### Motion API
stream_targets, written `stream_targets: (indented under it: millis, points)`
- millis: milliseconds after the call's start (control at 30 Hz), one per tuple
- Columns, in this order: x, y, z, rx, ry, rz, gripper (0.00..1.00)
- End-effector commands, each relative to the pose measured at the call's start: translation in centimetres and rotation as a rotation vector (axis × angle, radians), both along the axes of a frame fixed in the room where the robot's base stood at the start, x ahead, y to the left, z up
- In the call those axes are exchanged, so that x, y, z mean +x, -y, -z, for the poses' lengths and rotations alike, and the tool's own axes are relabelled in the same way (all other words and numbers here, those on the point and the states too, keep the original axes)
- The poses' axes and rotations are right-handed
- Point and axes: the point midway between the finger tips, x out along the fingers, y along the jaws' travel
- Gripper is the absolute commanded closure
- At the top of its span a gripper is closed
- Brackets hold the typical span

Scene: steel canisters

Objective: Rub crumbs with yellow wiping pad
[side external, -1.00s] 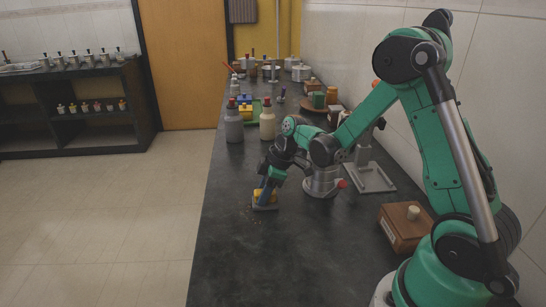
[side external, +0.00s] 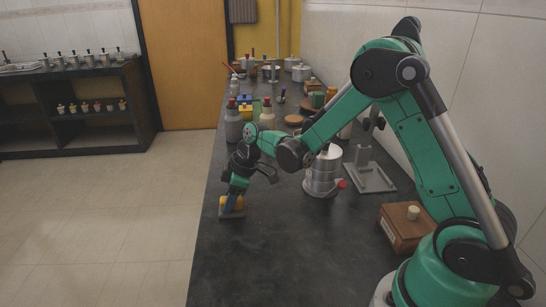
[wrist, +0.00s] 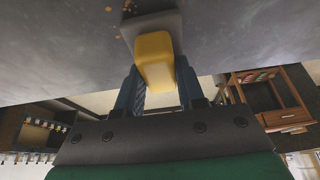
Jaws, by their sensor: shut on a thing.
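The yellow wiping pad (side external: 231,204) has a yellow block handle and a flat grey base. It is at the left edge of the dark counter, base down; I cannot tell whether it presses on the surface. My gripper (side external: 236,192) points down and is shut on the yellow block. In the wrist view the yellow block (wrist: 155,62) sits between my blue fingers, with the grey base beyond it. A few orange-brown crumbs (wrist: 130,6) lie just past the base edge in the wrist view. I cannot make out crumbs in the side view now.
A steel canister stack (side external: 322,175) with a red knob stands right of my gripper. Bottles (side external: 234,124) and jars stand farther back. A wooden box (side external: 405,225) and a metal stand (side external: 369,177) are at the right. The counter's front middle is clear.

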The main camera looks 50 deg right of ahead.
Motion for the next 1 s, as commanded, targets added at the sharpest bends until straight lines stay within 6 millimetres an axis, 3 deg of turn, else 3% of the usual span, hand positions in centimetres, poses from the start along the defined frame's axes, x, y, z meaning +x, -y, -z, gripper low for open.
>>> stream_targets:
  millis: [867, 1000]
  points:
    - [-5.7, 5.3, 0.0, 0.001, -0.001, 0.003, 1.0]
    - [-6.6, 4.1, 0.0, 0.0, 0.0, -0.002, 1.0]
